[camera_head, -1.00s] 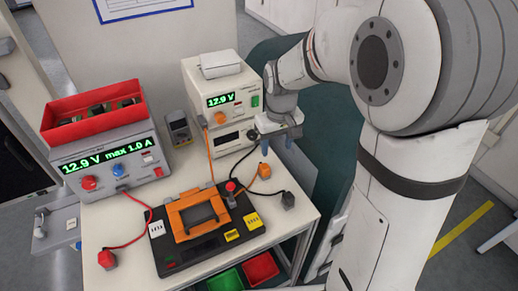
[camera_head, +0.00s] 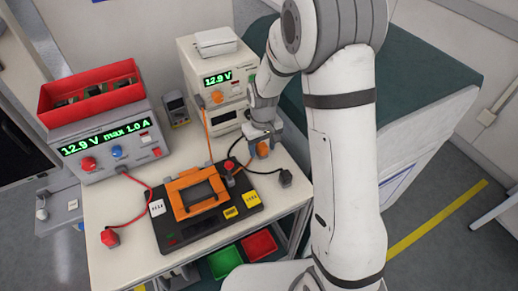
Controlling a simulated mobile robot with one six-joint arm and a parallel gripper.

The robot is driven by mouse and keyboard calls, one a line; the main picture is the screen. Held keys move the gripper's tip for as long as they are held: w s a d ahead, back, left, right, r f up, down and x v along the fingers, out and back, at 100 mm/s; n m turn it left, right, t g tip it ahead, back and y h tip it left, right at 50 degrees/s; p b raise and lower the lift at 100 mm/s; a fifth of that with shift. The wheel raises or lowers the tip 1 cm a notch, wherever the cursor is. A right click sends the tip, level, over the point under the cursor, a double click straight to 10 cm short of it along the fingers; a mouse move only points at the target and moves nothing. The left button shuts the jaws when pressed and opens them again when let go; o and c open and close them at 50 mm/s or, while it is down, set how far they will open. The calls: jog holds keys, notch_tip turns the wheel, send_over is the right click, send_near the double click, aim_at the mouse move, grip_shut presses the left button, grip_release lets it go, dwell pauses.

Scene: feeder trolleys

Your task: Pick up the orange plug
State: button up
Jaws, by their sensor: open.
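The orange plug (camera_head: 263,149) lies on the white table at its right side, behind the black plug. My gripper (camera_head: 262,139) points down over the orange plug, with its fingers at or just above it. The gripper is open. One finger shows on each side of the plug, and the body of the gripper hides part of its upper side. Whether the fingers touch the plug cannot be told.
A black plug (camera_head: 286,178) lies close in front. A black board with an orange-framed device (camera_head: 196,193) fills the table's middle. A power supply (camera_head: 222,85) stands behind, another (camera_head: 110,145) at left. A red plug (camera_head: 110,238) lies at front left.

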aim_at(263, 146)
jog(key=shift+f, duration=0.2)
jog(key=c, duration=1.1)
jog(key=shift+r, duration=0.1)
notch_tip(263, 146, up, 10)
jog(key=shift+f+b, duration=0.1)
jog(key=shift+b, duration=0.5)
jog(key=r+p, duration=0.1)
jog(key=r, duration=0.2)
jog(key=shift+s+r+p, duration=0.2)
jog(key=shift+p, duration=0.2)
